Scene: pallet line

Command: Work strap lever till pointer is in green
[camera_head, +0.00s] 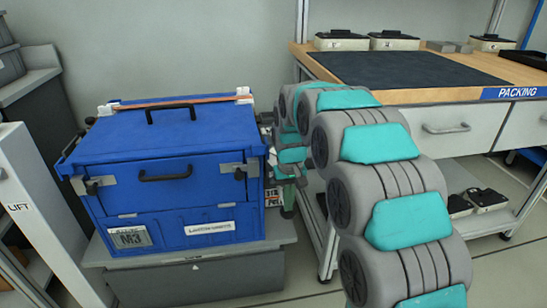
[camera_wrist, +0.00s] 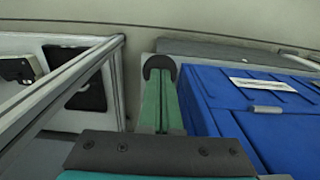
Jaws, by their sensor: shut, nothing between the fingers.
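A blue case (camera_head: 170,180) with an orange strap (camera_head: 170,102) across its lid stands on a grey base. The strap lever and the pointer with its green zone cannot be made out. A small panel with partly hidden lettering (camera_head: 272,196) shows at the case's right side, behind my arm. My gripper (camera_wrist: 159,75) is shut and empty, its green fingers together beside the case. In the wrist view the case (camera_wrist: 285,135) is just right of the fingers. In the head view my gripper (camera_head: 287,208) is low at the case's right side, partly covered by my arm.
The packing bench (camera_head: 430,96) stands right of the case, with a dark mat, drawers and a lower shelf. A narrow gap separates bench and case. A white post marked LIFT (camera_head: 30,215) is at the left. Grey base (camera_head: 200,280) carries the case.

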